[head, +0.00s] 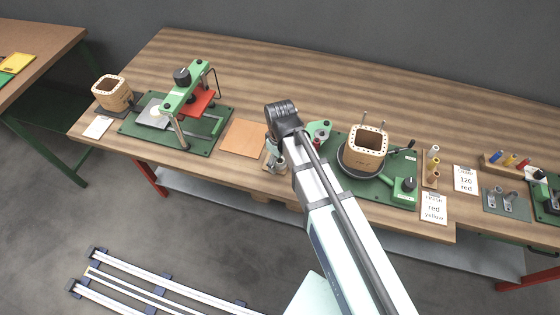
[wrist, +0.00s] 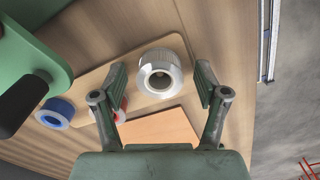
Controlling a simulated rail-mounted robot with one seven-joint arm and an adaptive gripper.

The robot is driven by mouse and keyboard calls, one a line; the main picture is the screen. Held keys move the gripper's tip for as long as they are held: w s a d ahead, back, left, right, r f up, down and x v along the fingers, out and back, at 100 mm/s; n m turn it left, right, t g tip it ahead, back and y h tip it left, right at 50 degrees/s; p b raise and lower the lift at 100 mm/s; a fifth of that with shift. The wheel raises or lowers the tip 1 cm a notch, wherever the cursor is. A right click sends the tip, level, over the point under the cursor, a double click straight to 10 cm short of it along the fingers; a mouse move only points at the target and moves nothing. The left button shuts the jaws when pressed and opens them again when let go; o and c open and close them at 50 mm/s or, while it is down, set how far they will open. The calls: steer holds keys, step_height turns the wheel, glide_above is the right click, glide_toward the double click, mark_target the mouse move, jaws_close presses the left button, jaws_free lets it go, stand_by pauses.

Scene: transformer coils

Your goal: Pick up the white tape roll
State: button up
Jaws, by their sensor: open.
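The white tape roll (wrist: 146,64) stands on a pale wooden board (wrist: 98,72) in the wrist view, its open core facing the camera. My gripper (wrist: 160,78) is open, with one finger to the left of the roll and one to the right. The fingers look apart from the roll, and nothing is held. A red roll (wrist: 122,114) is partly hidden behind the left finger. A blue roll (wrist: 55,112) lies further left. In the head view my arm covers most of this spot, and I cannot make out the white roll there.
A green machine part with a black handle (wrist: 20,102) reaches in at the wrist view's left. An orange-brown sheet (head: 243,138) lies left of my arm. A green press (head: 190,100) stands further left, and a coil winder (head: 368,150) stands close on the right.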

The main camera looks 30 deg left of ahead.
steer(key=c, duration=1)
steer(key=shift+o, duration=0.2)
steer(key=shift+r, duration=0.1)
step_height(320, 180, up, 20)
steer(key=b, duration=0.4)
